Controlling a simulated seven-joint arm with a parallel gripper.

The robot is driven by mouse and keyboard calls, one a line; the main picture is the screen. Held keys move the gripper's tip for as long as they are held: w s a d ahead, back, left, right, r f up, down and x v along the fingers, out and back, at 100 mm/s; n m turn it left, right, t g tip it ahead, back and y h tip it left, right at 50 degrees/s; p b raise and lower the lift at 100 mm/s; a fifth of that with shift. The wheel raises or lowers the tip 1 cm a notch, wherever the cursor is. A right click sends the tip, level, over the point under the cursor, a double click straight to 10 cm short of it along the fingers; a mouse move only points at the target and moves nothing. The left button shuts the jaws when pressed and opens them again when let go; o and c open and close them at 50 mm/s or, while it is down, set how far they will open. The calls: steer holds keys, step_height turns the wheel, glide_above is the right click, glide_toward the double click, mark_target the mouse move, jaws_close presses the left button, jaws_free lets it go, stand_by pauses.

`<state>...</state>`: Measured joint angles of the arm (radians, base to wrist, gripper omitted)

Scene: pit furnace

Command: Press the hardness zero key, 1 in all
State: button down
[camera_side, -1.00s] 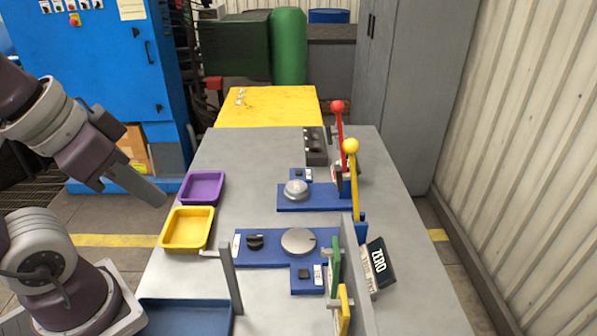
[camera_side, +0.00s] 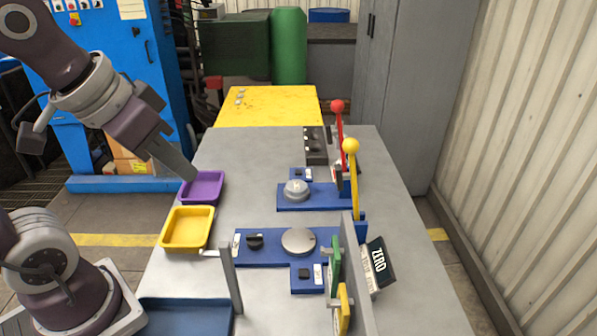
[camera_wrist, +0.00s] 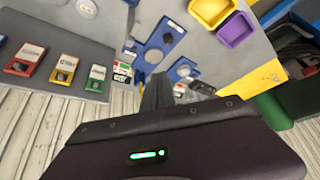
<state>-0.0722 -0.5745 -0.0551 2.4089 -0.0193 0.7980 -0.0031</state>
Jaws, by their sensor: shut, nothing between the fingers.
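My gripper (camera_side: 189,173) is shut and empty. In the side view its tip overlaps the back left corner of the purple tray; I cannot tell its height above it. It also shows in the wrist view (camera_wrist: 157,92). A small blue base with a dark key (camera_side: 303,273) and white label sits in front of the large disc; a similar dark key (camera_side: 300,174) lies farther back. Their labels are too small to read, so I cannot tell which is the hardness zero key.
The purple tray (camera_side: 221,183) and yellow tray (camera_side: 207,215) stand at the table's left edge. Blue plates carry a large disc (camera_side: 298,240) and a smaller knob (camera_side: 296,188). The yellow-knobbed lever (camera_side: 355,190) and red-knobbed lever (camera_side: 341,140) stand upright.

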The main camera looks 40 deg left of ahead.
steer(key=w+a+n, duration=0.1)
steer(key=w, duration=1.2)
steer(key=n+t, duration=0.3)
steer(key=n, duration=0.4)
glide_above(296, 173)
step_height(296, 173, down, 17)
steer(key=shift+w+a+h, duration=0.1)
steer(key=shift+h, duration=0.3)
steer(key=shift+f, duration=0.1)
steer(key=shift+f, duration=4.35)
steer(key=shift+f, duration=0.4)
